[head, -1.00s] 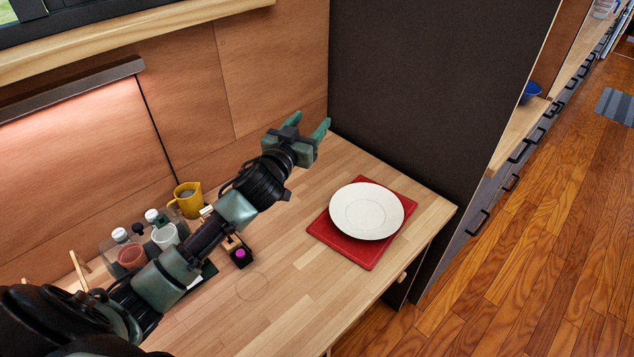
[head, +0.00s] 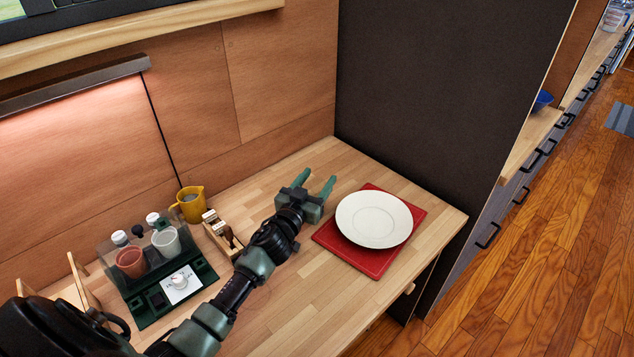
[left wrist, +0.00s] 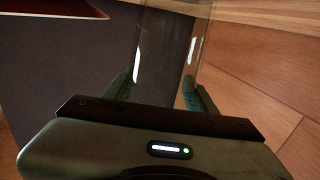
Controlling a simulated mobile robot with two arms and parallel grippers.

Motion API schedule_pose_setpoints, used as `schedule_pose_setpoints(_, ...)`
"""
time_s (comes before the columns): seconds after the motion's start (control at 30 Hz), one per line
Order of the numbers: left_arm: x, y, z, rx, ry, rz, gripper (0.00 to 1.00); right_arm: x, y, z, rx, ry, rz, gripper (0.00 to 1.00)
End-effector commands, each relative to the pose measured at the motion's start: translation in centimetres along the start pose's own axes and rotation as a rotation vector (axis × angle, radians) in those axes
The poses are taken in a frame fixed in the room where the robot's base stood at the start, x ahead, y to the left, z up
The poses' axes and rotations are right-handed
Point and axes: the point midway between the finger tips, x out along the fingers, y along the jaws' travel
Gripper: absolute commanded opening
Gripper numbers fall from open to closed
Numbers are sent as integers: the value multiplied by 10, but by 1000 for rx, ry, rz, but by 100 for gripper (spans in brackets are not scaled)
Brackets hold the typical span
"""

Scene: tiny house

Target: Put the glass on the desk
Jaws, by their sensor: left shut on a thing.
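My left gripper (head: 317,180) is above the desk (head: 305,305), near its back edge and left of the white plate. In the left wrist view it is shut on a clear glass (left wrist: 165,45), whose sides show between the two fingers. The glass can barely be made out in the head view, so its height above the desktop is hard to tell. My right gripper is not in view.
A white plate (head: 374,219) lies on a red mat (head: 362,262) at the desk's right side. A yellow jug (head: 190,205), a wooden stamp holder (head: 222,237) and a dark tray with cups (head: 150,305) stand at left. A dark partition (head: 430,90) borders the desk.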

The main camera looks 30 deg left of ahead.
Motion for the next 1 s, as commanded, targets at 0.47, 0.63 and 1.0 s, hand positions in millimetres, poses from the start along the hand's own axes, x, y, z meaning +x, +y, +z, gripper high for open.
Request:
schedule_pose_setpoints(0.47,0,0,1,-1,0,0,78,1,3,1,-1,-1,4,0)
schedule_pose_setpoints(0.63,0,0,1,0,0,0,78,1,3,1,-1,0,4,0)
schedule_pose_setpoints(1.0,-46,0,1,-2,-3,-1,78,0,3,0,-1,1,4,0)
